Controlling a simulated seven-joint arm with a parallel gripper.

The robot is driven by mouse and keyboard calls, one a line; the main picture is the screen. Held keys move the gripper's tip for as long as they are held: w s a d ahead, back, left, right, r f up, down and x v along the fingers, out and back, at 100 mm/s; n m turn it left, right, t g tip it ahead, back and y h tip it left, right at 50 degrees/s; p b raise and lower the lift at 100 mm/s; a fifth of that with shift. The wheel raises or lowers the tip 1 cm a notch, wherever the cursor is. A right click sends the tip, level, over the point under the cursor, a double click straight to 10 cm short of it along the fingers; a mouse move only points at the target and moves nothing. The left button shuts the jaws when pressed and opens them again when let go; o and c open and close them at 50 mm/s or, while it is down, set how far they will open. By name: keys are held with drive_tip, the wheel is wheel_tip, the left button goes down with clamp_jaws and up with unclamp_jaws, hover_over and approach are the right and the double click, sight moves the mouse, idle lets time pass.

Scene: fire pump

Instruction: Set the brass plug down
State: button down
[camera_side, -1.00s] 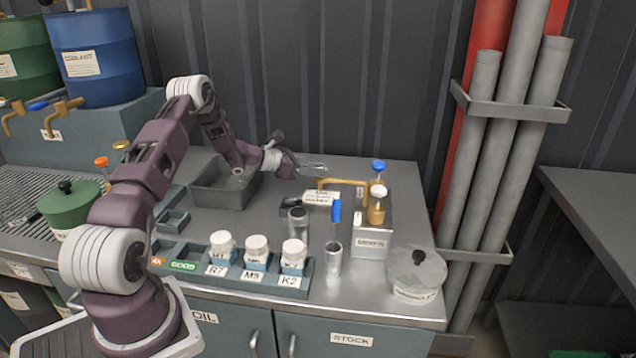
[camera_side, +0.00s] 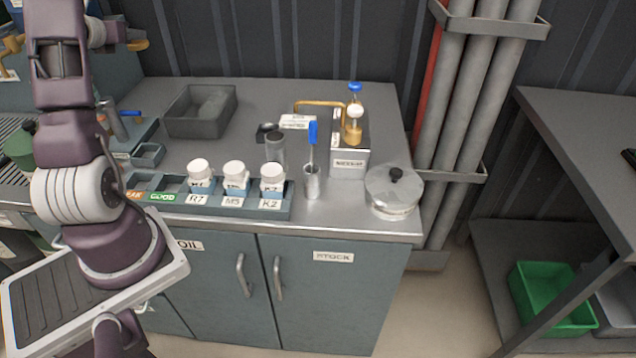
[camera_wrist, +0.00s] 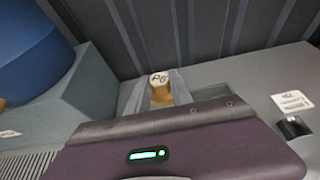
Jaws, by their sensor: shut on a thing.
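In the wrist view, my gripper (camera_wrist: 158,92) is shut on a brass plug (camera_wrist: 161,96) with a white top marked with what looks like "P6". The plug sits between two pale grey fingers, and my purple arm link hides what lies below it. In the side view, my arm rises at the left edge and partly leaves the picture. I cannot make out the gripper or the plug clearly there.
A grey tray (camera_side: 177,127) stands at the back left of the bench. A rack (camera_side: 240,203) holds white-capped jars. A metal cup with a blue-handled tool (camera_side: 312,185), a lidded pot (camera_side: 392,195) and a brass-fitted box (camera_side: 349,164) stand to the right.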

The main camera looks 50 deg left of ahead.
drive_tip(key=s+d+r+n+g+y, duration=0.1)
drive_tip(key=s+r+n+g+y, duration=0.1)
drive_tip(key=s, duration=1)
drive_tip(key=s+d+r+n+g+y, duration=0.1)
drive_tip(key=s+r+n+g, duration=0.4)
drive_tip(key=s, duration=0.7)
drive_tip(key=shift+d+r+y, duration=0.2)
drive_tip(key=shift+y, duration=0.2)
drive_tip(key=shift+w, duration=0.15)
